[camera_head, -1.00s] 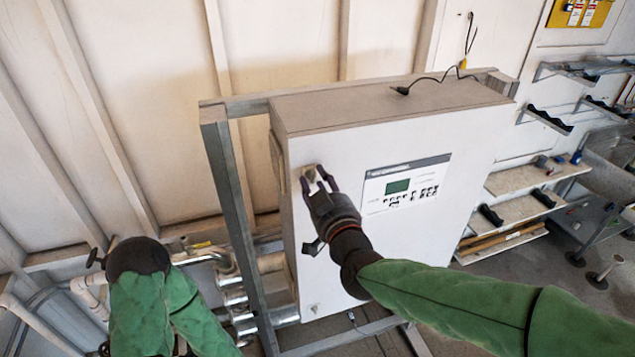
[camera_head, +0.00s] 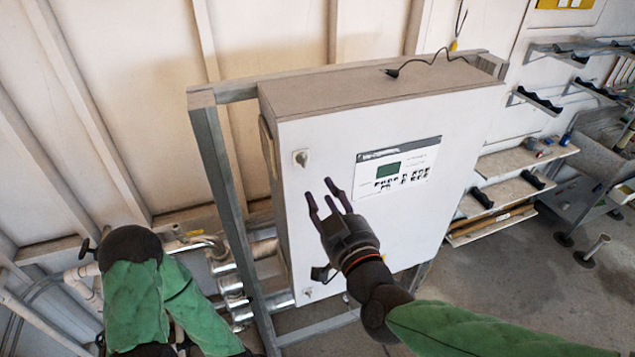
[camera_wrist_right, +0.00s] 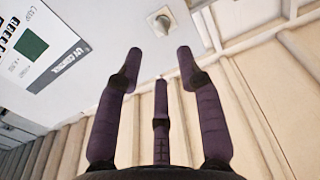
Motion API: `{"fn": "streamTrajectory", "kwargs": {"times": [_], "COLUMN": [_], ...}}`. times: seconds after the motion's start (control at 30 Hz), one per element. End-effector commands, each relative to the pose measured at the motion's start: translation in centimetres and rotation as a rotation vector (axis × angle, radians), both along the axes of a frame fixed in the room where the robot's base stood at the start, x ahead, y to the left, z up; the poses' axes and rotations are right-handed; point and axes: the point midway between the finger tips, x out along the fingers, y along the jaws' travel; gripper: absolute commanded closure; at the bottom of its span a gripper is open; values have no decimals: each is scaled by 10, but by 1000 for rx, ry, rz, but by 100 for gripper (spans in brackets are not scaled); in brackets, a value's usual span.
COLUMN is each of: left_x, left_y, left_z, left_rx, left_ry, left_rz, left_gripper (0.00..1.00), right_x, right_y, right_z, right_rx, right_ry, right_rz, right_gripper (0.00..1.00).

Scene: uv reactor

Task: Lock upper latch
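The upper latch (camera_head: 301,158) is a small knob on a pale plate, near the upper left corner of the white cabinet's front (camera_head: 330,240). It also shows at the top of the right wrist view (camera_wrist_right: 161,22), beyond the fingertips. My right gripper (camera_head: 330,197) is open and empty, below and to the right of the latch and apart from it. In the right wrist view its dark fingers (camera_wrist_right: 158,70) are spread with nothing between them. A lower latch (camera_head: 308,293) sits near the cabinet's bottom left corner. My left arm is at the lower left; its gripper is out of view.
The control panel (camera_head: 396,168) with a green screen is right of the latch. A grey frame (camera_head: 222,190) surrounds the cabinet. Metal pipes (camera_head: 229,283) run at its lower left. Shelves (camera_head: 520,165) stand at the right. A black cable (camera_head: 430,60) lies on the cabinet top.

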Motion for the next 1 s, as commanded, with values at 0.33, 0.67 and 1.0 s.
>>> {"fn": "streamTrajectory", "kwargs": {"times": [0.33,0.67,1.0], "left_x": [0,0,0], "left_y": [0,0,0], "left_z": [0,0,-20], "left_rx": [0,0,0], "left_ry": [0,0,0], "left_rz": [0,0,0], "left_gripper": [100,100,100], "right_x": [-21,-21,-6], "right_y": [-7,-7,-5], "right_z": [0,0,-53], "right_rx": [0,0,-25], "right_ry": [-1,0,80], "right_rz": [1,0,-2], "right_gripper": [63,63,63]}}
